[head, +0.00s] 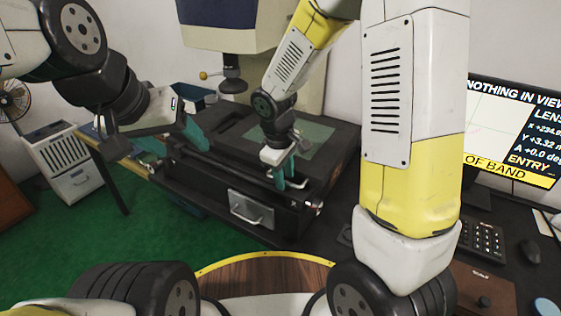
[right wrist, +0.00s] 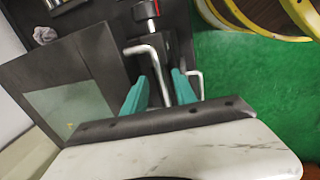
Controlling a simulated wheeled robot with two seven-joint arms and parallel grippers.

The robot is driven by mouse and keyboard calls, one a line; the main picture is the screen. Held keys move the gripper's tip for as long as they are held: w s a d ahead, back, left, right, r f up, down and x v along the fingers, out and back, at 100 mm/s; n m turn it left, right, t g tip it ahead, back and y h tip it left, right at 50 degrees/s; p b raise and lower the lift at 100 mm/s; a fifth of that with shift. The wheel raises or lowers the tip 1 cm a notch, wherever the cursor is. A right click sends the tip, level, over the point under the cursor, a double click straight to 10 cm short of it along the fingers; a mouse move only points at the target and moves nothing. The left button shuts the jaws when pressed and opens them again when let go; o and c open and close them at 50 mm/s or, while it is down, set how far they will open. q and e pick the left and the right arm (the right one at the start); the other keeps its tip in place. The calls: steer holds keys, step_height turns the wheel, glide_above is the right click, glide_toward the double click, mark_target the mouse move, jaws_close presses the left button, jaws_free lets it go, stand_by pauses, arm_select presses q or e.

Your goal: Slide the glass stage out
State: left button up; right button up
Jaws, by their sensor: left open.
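The glass stage shows as a pale green pane (head: 308,139) set in the dark bed of the machine, and as a grey-green pane (right wrist: 72,108) in the right wrist view. My right gripper (head: 283,176) is over the front edge of the bed, pointing down. Its teal fingers are apart in the right wrist view (right wrist: 156,92). A bent silver bar (right wrist: 152,58) runs toward the space between them; I cannot tell whether they touch it. My left gripper (head: 170,138) is open at the bed's left side, its fingers partly hidden.
A silver handle (head: 246,208) is on the dark front face of the machine. A red-collared knob (right wrist: 150,10) shows beyond the bar. A screen (head: 515,135) and keypad (head: 482,240) stand at right. Green floor (head: 70,230) lies open at left.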

step_height(320, 180, up, 8)
steer(key=s, duration=0.1)
steer(key=shift+a+f, duration=0.15)
steer(key=shift+a, duration=0.3)
steer(key=shift+s, duration=0.1)
stand_by(1.1)
